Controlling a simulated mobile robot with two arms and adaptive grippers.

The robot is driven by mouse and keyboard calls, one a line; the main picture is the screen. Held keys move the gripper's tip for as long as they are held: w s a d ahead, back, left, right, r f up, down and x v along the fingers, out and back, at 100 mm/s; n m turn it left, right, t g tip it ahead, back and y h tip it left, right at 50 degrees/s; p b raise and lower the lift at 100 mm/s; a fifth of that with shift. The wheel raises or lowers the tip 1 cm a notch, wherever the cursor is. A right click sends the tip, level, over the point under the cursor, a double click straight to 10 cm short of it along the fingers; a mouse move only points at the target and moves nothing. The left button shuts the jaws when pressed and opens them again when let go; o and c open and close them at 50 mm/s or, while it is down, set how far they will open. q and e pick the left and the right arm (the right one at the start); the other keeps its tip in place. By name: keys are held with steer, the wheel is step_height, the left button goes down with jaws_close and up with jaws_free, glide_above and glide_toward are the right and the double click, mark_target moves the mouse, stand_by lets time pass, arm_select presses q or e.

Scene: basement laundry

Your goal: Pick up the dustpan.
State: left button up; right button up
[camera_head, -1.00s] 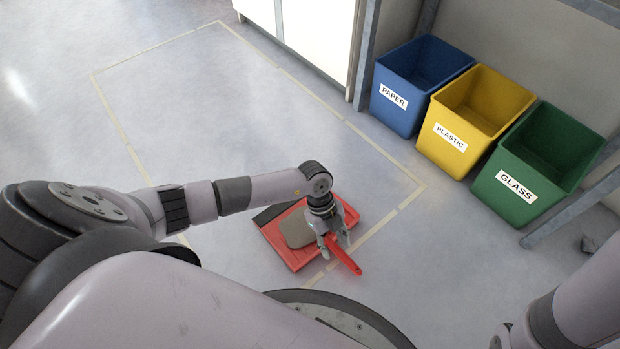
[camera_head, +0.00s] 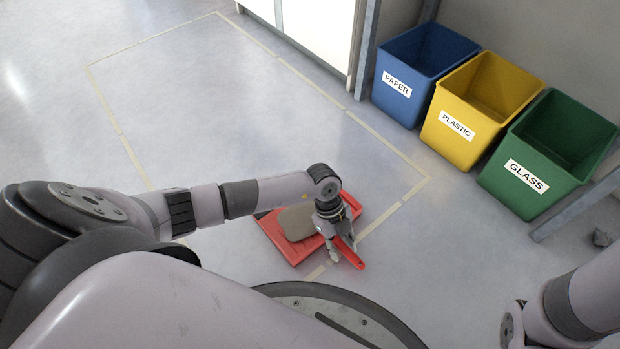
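The red dustpan (camera_head: 285,249) lies on the floor in front of me in the head view, with its handle pointing to the lower right. A grey-brown flat piece (camera_head: 297,222) lies on its pan. My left gripper (camera_head: 341,252) points down over the dustpan's handle, with a finger on each side of it. The fingers look apart; I cannot tell whether they touch the handle.
Blue paper (camera_head: 395,101), yellow plastic (camera_head: 451,145) and green glass (camera_head: 517,192) bins stand at the right. A small dark lump (camera_head: 601,238) lies near the right edge. Taped floor (camera_head: 250,110) beyond the dustpan is clear.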

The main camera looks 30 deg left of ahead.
arm_select(q)
jaws_close()
stand_by(0.5)
